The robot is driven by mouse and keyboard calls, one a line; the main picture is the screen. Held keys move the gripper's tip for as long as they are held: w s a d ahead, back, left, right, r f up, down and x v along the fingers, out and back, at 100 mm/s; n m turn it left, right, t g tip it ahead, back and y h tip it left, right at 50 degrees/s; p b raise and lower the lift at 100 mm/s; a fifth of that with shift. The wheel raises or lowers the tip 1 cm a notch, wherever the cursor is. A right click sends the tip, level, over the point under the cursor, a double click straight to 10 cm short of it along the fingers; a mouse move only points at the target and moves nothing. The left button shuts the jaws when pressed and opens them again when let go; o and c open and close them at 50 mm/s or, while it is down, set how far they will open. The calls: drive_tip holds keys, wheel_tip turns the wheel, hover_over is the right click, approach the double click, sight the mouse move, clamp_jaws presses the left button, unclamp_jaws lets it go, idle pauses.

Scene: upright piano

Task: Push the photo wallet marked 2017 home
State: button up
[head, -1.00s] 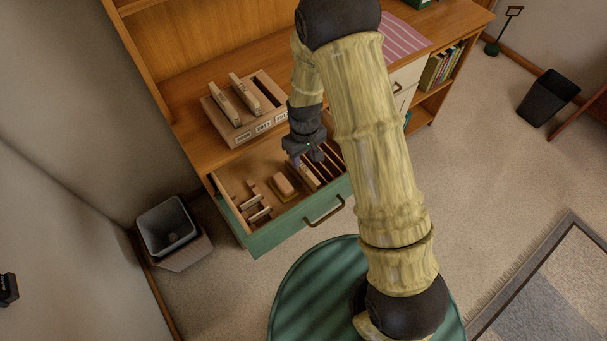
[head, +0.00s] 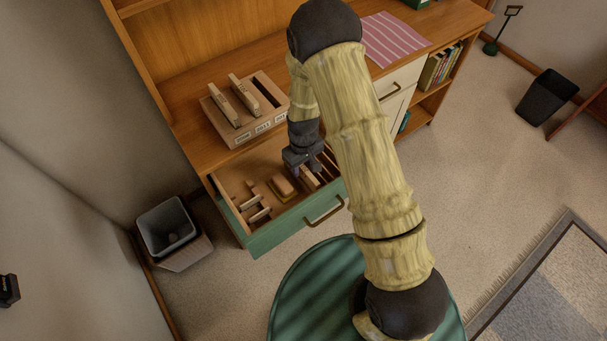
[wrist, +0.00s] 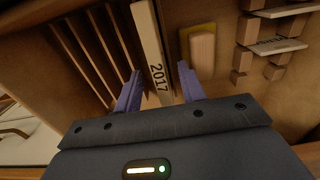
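The photo wallet marked 2017 (wrist: 152,45) is a pale, narrow block in the open drawer, its label facing my gripper in the wrist view. It lies at the edge of a row of slots with thin dividers (wrist: 88,55). My gripper (wrist: 159,70) is open, with one purple finger on each side of the wallet. The left finger looks close to it; a gap shows at the right finger. In the head view my gripper (head: 308,171) is low over the drawer and partly hides the wallet. A wooden holder (head: 222,128) on the desk bears two upright wallets (head: 243,93) and one empty slot.
The green-fronted drawer (head: 287,229) is pulled out. It also holds a wooden block on a yellowish base (wrist: 202,55) and small wooden racks (wrist: 275,45). A striped cloth (head: 395,38) lies on the desk to the right. A grey bin (head: 167,227) stands left of the drawer.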

clamp_jaws()
drive_tip(key=shift+r, duration=0.15)
idle(0.4)
wheel_tip(320, 180, up, 18)
idle(0.4)
drive_tip(key=shift+f, duration=0.2)
idle(0.3)
